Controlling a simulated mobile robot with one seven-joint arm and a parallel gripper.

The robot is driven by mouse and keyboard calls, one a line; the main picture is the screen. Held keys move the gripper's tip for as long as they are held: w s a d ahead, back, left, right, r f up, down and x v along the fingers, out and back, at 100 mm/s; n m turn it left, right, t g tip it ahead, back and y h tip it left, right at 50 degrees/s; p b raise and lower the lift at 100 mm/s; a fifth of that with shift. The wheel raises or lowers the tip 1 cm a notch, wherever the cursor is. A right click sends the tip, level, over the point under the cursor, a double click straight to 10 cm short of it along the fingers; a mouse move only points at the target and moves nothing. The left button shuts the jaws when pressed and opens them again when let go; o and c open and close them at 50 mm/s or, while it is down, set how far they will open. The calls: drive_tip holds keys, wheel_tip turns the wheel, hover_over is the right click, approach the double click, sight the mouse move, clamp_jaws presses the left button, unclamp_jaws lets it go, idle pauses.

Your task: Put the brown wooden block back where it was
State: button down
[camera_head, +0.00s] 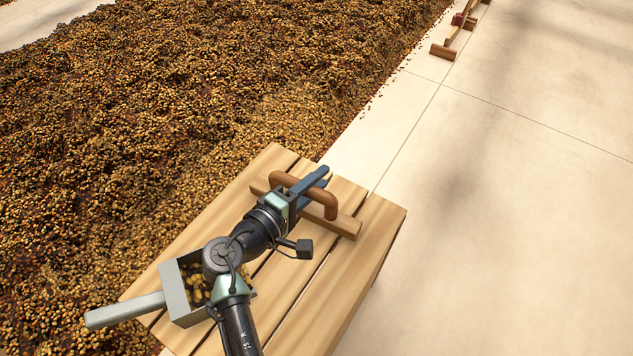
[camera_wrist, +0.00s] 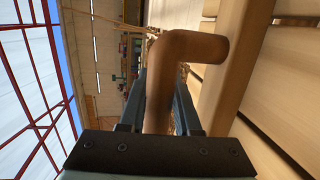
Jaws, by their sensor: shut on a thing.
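The brown wooden block (camera_head: 346,224) is a long bar with a rounded, arched handle (camera_head: 331,205). It lies across the far part of the slatted wooden table (camera_head: 290,290) in the head view; I cannot tell whether it touches the planks or is just above them. My gripper (camera_head: 315,180) is shut on the handle. In the wrist view, the handle of the block (camera_wrist: 180,50) passes between the two fingers of my gripper (camera_wrist: 165,100), and the bar runs along the right. My gripper hides part of the bar in the head view.
A grey scoop (camera_head: 172,292) holding some beans stands at the table's left front, partly behind my arm. A wide bed of drying beans (camera_head: 150,110) lies left. Pale concrete floor (camera_head: 500,210) is open to the right. A wooden tool (camera_head: 446,50) lies at the top right.

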drive_tip(key=shift+f, duration=0.15)
drive_tip(key=c, duration=0.6)
unclamp_jaws()
drive_tip(key=shift+f+b, duration=0.1)
drive_tip(key=shift+b, duration=0.2)
